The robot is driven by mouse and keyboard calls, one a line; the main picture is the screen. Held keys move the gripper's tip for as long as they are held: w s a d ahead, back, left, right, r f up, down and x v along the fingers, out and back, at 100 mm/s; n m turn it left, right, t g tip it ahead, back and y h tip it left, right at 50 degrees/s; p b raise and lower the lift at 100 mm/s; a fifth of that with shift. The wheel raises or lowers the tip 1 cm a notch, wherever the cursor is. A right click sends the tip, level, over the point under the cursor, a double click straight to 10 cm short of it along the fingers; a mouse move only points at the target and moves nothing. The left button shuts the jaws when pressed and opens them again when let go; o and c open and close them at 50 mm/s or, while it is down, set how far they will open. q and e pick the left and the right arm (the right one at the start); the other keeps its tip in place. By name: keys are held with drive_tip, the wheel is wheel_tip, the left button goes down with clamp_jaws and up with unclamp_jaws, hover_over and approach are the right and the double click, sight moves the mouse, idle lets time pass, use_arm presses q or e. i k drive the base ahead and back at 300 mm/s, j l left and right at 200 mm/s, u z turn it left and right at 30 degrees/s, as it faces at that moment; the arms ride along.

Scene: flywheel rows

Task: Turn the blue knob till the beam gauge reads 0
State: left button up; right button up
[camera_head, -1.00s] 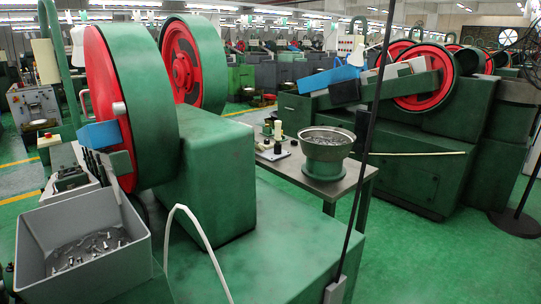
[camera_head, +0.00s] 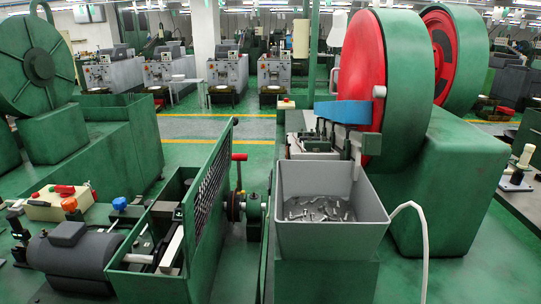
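A small blue knob (camera_head: 119,203) sits at the lower left, on a dark fixture between the grey motor and the green open-topped machine housing. An orange knob (camera_head: 69,204) stands to its left. I cannot make out a beam gauge or any reading; the small parts around the blue knob are too small to tell. Neither of my grippers is in view.
A grey motor (camera_head: 75,258) and a green housing with a mesh guard (camera_head: 213,183) stand in front. A grey bin (camera_head: 330,228) of metal pieces is right of them, below a large red and green flywheel (camera_head: 362,70). Green floor is open behind.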

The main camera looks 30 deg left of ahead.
sight(119, 204)
drive_tip(key=j+u, duration=0.1)
drive_tip(key=u, duration=1.35)
drive_tip(key=j+z, duration=0.35)
drive_tip(key=j, duration=0.15)
drive_tip(key=j+z, duration=0.35)
drive_tip(key=j, duration=0.15)
drive_tip(key=k+j+z, duration=0.2)
drive_tip(key=j+z, duration=0.15)
drive_tip(key=k+j+z, duration=0.15)
drive_tip(key=j+z, duration=0.2)
drive_tip(key=j, duration=0.2)
drive_tip(key=k+j+z, duration=0.25)
drive_tip(key=k+j, duration=0.2)
drive_tip(key=i+l+u, duration=0.2)
drive_tip(key=i+l, duration=0.2)
drive_tip(key=i, duration=0.1)
